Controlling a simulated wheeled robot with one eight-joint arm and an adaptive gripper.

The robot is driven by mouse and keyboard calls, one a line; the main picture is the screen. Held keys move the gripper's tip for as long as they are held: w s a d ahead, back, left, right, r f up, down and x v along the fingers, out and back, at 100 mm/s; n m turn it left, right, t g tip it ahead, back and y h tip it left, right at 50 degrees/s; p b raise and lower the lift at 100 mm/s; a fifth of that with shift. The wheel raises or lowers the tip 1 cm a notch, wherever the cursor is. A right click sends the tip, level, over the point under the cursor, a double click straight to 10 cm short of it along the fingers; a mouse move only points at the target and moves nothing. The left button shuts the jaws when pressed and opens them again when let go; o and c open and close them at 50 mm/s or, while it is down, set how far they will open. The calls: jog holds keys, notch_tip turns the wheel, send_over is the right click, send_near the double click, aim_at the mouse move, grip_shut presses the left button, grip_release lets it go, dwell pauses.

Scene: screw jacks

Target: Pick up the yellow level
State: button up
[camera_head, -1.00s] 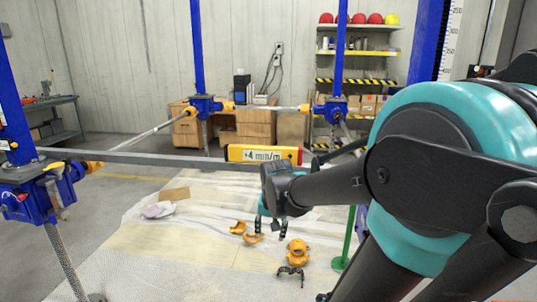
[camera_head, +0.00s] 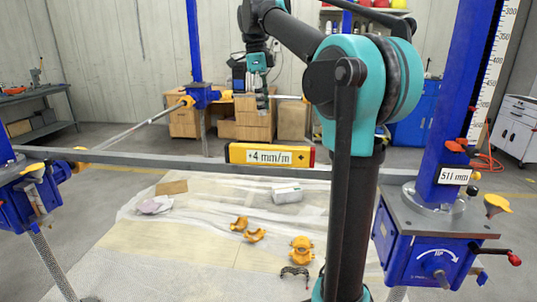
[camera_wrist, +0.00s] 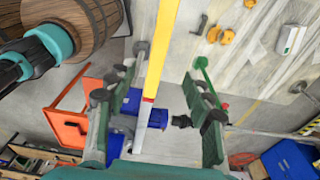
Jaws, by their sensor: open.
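The yellow level (camera_head: 270,154) lies along the grey beam (camera_head: 190,161) in the head view. It has a "+4 mm/m" display and a red right end. My gripper (camera_head: 262,101) hangs just above the level, fingers pointing down, apart from it. In the wrist view, my gripper (camera_wrist: 166,68) is open and empty. The level (camera_wrist: 160,45) runs lengthwise between its two fingers, seen as a narrow yellow strip with a red end. The wrist view does not clearly tell the height gap.
A blue screw jack (camera_head: 430,250) with a "511 mm" sign stands front right, another (camera_head: 38,200) front left. Orange clamp pieces (camera_head: 301,248) and a white box (camera_head: 286,193) lie on the floor sheet. A wooden desk (camera_head: 254,120) stands behind.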

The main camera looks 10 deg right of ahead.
aim_at(269, 146)
jog(key=f, duration=0.5)
jog(key=d+f, duration=0.1)
jog(key=f, duration=0.9)
jog(key=shift+s+d+f, duration=0.3)
jog(key=shift+d+f, duration=0.05)
jog(key=shift+f, duration=0.05)
jog(key=shift+c, duration=0.4)
grip_shut()
